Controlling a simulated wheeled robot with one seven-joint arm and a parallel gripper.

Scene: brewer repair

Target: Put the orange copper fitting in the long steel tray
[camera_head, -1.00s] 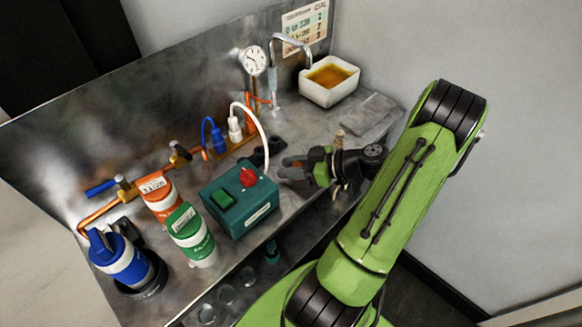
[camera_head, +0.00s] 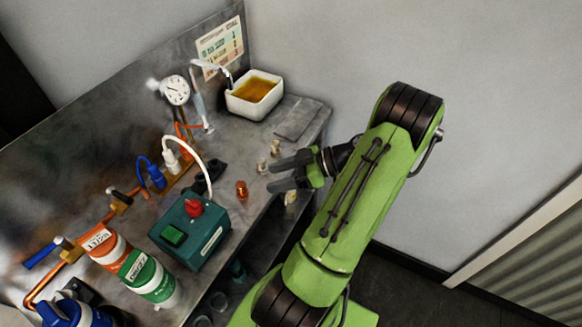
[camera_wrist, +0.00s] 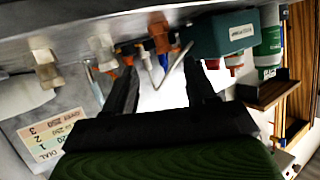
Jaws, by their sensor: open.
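The orange copper fitting (camera_head: 242,189) stands on the steel bench, just right of the teal box and near the front edge. An orange piece that looks like it shows in the wrist view (camera_wrist: 158,34), beyond the fingers. My gripper (camera_head: 271,175) is open and empty, to the right of the fitting and apart from it. Its two dark fingers also show in the wrist view (camera_wrist: 161,70). A flat grey rectangular piece (camera_head: 298,118) lies at the bench's right end; I cannot tell whether it is the long steel tray.
The teal box (camera_head: 190,235) with a red knob stands left of the fitting. Small pale fittings (camera_head: 262,166) stand near my fingers. A white basin (camera_head: 254,96) of amber liquid is at the back.

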